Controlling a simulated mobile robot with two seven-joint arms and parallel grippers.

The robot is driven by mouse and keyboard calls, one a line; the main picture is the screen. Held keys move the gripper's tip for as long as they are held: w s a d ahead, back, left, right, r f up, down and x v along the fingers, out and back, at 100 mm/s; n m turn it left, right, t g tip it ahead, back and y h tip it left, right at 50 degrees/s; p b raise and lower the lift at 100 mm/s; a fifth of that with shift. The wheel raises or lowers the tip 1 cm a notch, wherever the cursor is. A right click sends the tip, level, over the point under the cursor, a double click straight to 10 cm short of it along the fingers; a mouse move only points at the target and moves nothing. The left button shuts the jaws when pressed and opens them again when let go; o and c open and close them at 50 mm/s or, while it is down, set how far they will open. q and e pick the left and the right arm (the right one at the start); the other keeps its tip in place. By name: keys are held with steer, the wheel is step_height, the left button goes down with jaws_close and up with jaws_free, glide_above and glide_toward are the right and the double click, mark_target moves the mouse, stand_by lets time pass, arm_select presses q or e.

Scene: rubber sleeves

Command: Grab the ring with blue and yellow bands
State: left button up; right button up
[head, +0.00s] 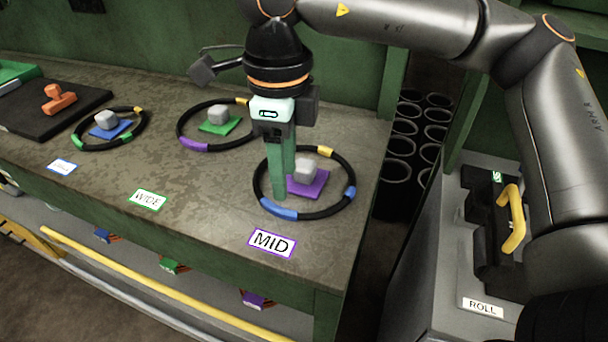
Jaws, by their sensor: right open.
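The ring with blue and yellow bands (340,205) is black and lies flat on the bench at the right, behind the MID label (272,243). It has blue bands at its near and right sides and a yellow band at the far side. It surrounds a purple square (306,184) with a grey block (304,169) on it. My right gripper (284,187) is open and points down, its green fingers in front of the ring's left part and interior. Whether the fingertips touch the ring or bench I cannot tell. My left gripper is not in view.
A purple-and-yellow-banded ring (179,125) lies around a green square at the middle. A green-and-yellow-banded ring (146,128) lies around a blue square farther left. A dark mat (85,98) holds an orange tool (59,98). A ROLL-labelled stand (483,306) is right of the bench.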

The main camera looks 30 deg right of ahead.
mark_target(292, 212)
step_height(292, 212, down, 2)
steer(key=shift+f, duration=0.1)
steer(key=shift+s+d+f, duration=0.1)
steer(key=shift+d+f, duration=0.1)
steer(key=shift+f, duration=1.15)
steer(key=shift+d+f, duration=0.2)
steer(key=shift+f, duration=1.15)
steer(key=shift+c, duration=0.2)
jaws_close()
steer(key=shift+r, duration=0.1)
